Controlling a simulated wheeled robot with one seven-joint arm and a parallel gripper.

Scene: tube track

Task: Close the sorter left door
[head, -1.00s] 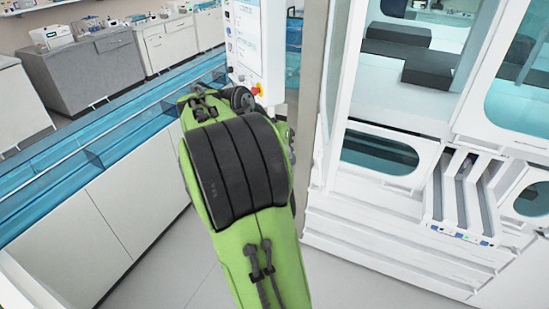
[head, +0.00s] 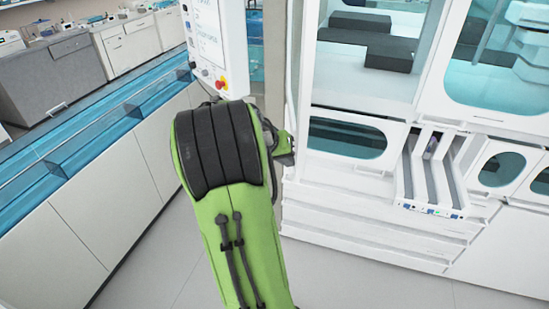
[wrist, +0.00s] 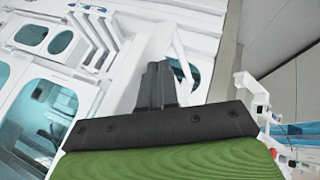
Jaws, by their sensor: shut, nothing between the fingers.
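The sorter (head: 360,180) is the large white machine at the right of the head view. Its upper left bay stands open, with dark grey blocks inside. The left door (head: 304,70) seems to be the narrow white panel seen nearly edge-on at the bay's left side. My gripper (head: 286,152) shows partly past my green arm, close to the door's lower end; touching or apart cannot be told. In the wrist view my gripper (wrist: 158,75) is shut and empty, with its fingers in front of white sorter parts. Most of the door's outer face is hidden.
A control panel (head: 212,40) with a red button stands left of the bay, behind my arm. A long bench (head: 75,210) with a blue glassy channel runs along the left. White sloping chutes (head: 430,170) stick out of the sorter. Floor (head: 350,275) is clear in front.

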